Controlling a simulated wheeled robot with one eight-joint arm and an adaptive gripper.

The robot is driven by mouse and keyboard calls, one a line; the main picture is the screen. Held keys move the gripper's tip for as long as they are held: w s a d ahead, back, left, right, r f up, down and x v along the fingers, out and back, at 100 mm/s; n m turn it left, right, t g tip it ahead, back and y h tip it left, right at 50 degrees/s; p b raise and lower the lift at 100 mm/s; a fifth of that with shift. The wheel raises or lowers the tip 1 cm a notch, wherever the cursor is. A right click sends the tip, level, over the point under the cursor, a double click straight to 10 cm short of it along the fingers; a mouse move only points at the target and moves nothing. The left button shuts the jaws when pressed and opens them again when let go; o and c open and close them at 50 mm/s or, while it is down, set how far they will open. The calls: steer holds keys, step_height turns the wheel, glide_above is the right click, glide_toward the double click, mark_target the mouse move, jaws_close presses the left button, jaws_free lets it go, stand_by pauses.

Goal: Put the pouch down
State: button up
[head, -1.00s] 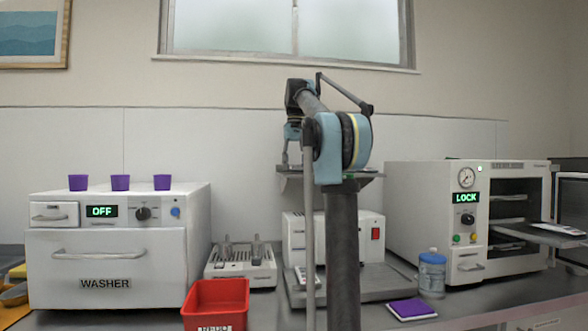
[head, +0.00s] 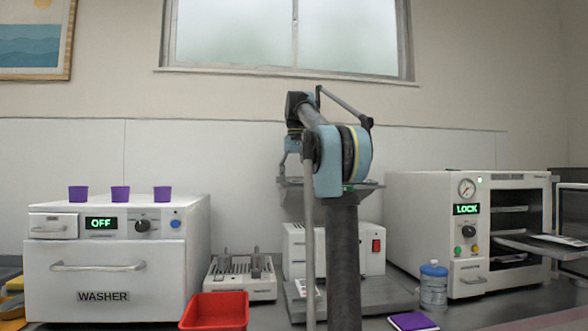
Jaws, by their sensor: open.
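My gripper (head: 284,172) shows only in part at the left of my arm, behind its forearm, above the left end of a grey shelf (head: 368,186). It appears open, and I see no pouch in it. A flat white printed piece, possibly a pouch, lies on the pulled-out tray (head: 512,241) of the right-hand LOCK unit (head: 440,225). Another small white printed piece (head: 301,287) sits at the front left of the white machine (head: 372,262) behind my arm. I cannot tell whether either is the pouch.
The washer (head: 105,268) bears several purple cups (head: 120,193). A red bin (head: 216,311), a white rack (head: 240,286), a blue-capped jar (head: 433,288) and a purple pad (head: 412,321) stand on the counter. The LOCK unit's door is open. My arm hides the middle.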

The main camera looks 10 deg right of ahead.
step_height(320, 180, up, 12)
steer(key=shift+f, duration=0.15)
stand_by(0.6)
stand_by(0.6)
